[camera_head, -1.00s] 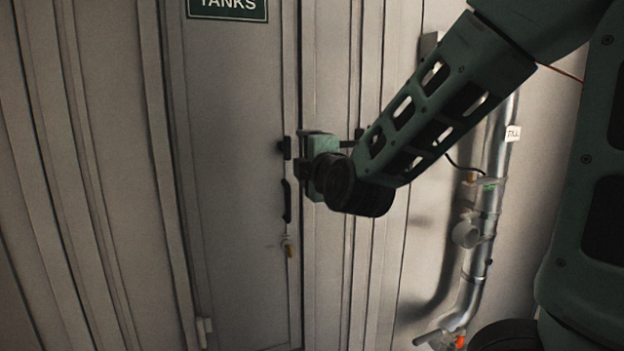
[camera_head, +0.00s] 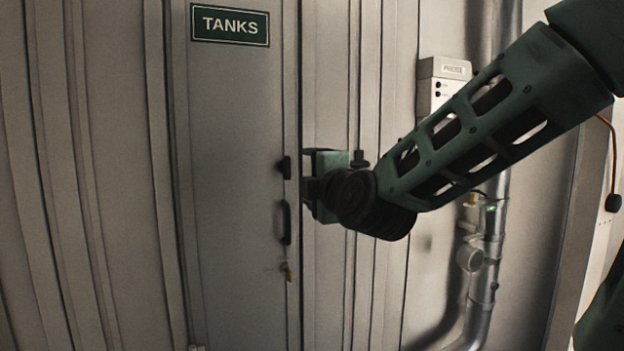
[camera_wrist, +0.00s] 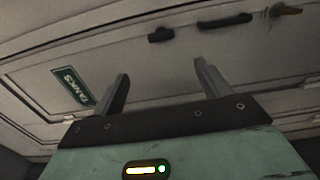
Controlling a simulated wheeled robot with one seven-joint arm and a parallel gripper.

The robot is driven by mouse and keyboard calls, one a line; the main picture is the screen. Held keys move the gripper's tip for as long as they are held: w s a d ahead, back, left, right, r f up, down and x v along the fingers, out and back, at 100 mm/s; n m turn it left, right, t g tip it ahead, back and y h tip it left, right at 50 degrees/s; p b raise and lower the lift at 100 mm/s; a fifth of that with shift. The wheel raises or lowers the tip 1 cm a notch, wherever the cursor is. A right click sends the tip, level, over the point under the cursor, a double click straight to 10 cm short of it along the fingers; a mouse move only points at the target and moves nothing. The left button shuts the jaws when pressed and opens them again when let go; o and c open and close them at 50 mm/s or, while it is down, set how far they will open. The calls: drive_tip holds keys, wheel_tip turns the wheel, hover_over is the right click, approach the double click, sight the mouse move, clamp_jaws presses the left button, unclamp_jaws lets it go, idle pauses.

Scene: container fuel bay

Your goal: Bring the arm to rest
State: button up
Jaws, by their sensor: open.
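My gripper (camera_head: 304,176) is at the end of my green arm, in front of the right edge of the door marked TANKS (camera_head: 235,130). In the wrist view my gripper (camera_wrist: 160,85) shows its two fingers wide apart with nothing between them. The door, its sign (camera_wrist: 73,86) and its dark handle (camera_wrist: 224,20) lie beyond the fingers. In the head view the handle (camera_head: 286,222) is just below and left of the gripper. I cannot tell how far the fingers are from the door.
A key-like piece (camera_head: 287,271) hangs below the handle. To the right, a grey box (camera_head: 444,84) is on the wall and a metal pipe (camera_head: 484,285) with fittings runs down behind my arm. The ribbed wall (camera_head: 90,180) left of the door is clear.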

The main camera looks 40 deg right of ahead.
idle(0.3)
drive_tip(key=s+a+f+m+g+y, duration=0.1)
drive_tip(key=s+a+f+g+y, duration=0.25)
drive_tip(key=a+f, duration=0.55)
drive_tip(key=s+a+f+m+g+y, duration=0.1)
drive_tip(key=s+a+f+g+y, duration=0.1)
drive_tip(key=a+f+g+y, duration=0.65)
drive_tip(key=s+a+f+m+g+h, duration=0.2)
drive_tip(key=s+a+f+h, duration=0.1)
drive_tip(key=s, duration=0.6)
drive_tip(key=s+a+f+m+g+h, duration=0.3)
drive_tip(key=s+f, duration=0.1)
drive_tip(key=s, duration=0.5)
drive_tip(key=shift+f, duration=0.35)
drive_tip(key=shift+r, duration=0.15)
